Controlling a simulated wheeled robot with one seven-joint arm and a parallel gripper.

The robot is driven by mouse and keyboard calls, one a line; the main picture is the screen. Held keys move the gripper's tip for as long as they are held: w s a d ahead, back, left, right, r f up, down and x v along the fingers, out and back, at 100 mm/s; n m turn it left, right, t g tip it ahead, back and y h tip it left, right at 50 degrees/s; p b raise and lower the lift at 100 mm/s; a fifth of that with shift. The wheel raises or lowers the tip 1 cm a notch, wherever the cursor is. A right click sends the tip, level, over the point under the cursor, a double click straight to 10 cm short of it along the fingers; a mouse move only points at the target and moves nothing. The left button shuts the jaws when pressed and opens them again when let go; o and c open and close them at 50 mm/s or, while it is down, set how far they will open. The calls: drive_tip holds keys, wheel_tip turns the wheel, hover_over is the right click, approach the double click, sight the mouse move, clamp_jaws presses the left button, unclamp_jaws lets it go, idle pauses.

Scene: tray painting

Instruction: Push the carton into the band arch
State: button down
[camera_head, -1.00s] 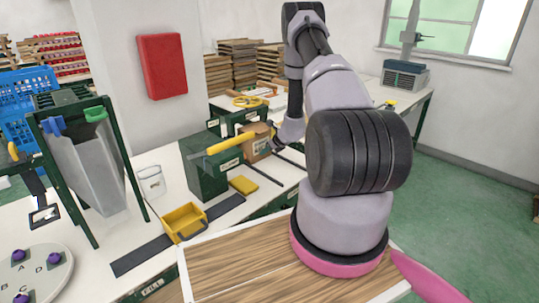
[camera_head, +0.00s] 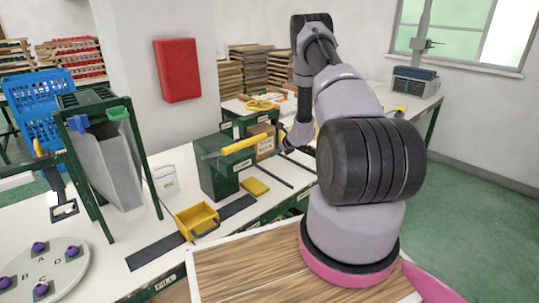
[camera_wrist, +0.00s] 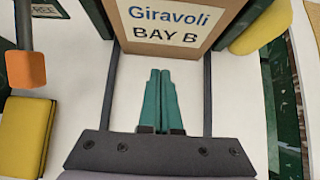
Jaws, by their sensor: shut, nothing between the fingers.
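The brown carton (camera_head: 263,141) stands on the white bench beside a dark green block (camera_head: 219,182) with a yellow bar (camera_head: 242,145). This block seems to be part of the band arch; I cannot tell how far inside it the carton is. In the wrist view the carton (camera_wrist: 170,18) faces me, marked "Giravoli BAY B". My gripper (camera_wrist: 160,72) has its green fingers shut and empty, pointing at the carton's lower middle, with a small strip of bench showing between. In the head view the fingertips are too small to make out.
Two dark rails (camera_wrist: 112,90) (camera_wrist: 207,90) run along the bench on either side of my fingers. A yellow pad (camera_wrist: 24,135) and an orange-tipped lever (camera_wrist: 25,68) are at left. A yellow tray (camera_head: 197,219) stands nearer in the head view.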

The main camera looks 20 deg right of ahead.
drive_tip(key=v, duration=1)
drive_tip(key=s+a+r+n+g+y, duration=0.15)
drive_tip(key=a+r+n, duration=0.35)
drive_tip(key=r, duration=0.5)
drive_tip(key=s+a+r+n+y, duration=0.1)
drive_tip(key=s+a+r+n, duration=0.2)
drive_tip(key=a+r, duration=0.5)
drive_tip(key=s+a+r+n+y, duration=0.1)
drive_tip(key=s+a+r+n, duration=0.3)
drive_tip(key=r, duration=0.7)
drive_tip(key=s+a+r+n+g, duration=0.1)
drive_tip(key=s+a+r+n, duration=0.4)
drive_tip(key=s+r+n, duration=0.45)
drive_tip(key=s+r+n+h, duration=0.2)
drive_tip(key=s+n, duration=0.1)
drive_tip(key=s, duration=0.5)
drive_tip(key=s+d+r+n+t+h, duration=0.1)
drive_tip(key=s+r+n+h, duration=0.1)
drive_tip(key=s, duration=0.7)
drive_tip(key=shift+s+r+n+h, duration=0.35)
drive_tip(key=shift+r+n, duration=0.05)
drive_tip(key=shift+n, duration=0.15)
drive_tip(key=shift+d, duration=0.1)
